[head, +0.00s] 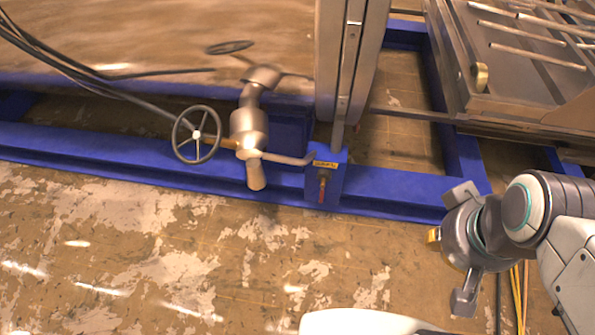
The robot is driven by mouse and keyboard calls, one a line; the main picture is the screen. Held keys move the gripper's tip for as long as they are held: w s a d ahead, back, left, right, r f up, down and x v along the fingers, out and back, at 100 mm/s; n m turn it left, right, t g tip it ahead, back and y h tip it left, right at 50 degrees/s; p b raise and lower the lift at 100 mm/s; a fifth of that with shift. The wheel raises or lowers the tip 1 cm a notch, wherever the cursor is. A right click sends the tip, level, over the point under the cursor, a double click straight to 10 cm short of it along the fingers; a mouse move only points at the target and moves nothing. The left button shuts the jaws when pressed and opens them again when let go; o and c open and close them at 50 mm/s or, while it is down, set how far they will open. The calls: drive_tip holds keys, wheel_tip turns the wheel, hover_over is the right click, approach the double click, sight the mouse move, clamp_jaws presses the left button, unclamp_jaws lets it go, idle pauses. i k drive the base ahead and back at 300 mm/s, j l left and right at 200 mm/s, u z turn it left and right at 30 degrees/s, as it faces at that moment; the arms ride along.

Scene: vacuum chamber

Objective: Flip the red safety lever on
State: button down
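The red safety lever (322,190) is a small red handle on the front of a blue box (335,160) with a yellow label. It points downward, close to vertical. My gripper (460,247) is at the right of the head view, to the right of the lever and lower in the picture, well apart from it. Its two fingers are spread wide, one up and one down, and nothing shows between them.
A blue frame beam (400,190) runs across behind the floor. Left of the lever are a metal valve body (250,130) and a spoked handwheel (196,134). Yellow and black cables (517,295) lie below my arm. The worn floor (180,240) in front is clear.

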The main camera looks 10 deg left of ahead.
sight(322, 196)
drive_tip(key=i+j, duration=0.8)
drive_tip(key=j, duration=0.2)
drive_tip(key=k+u, duration=0.05)
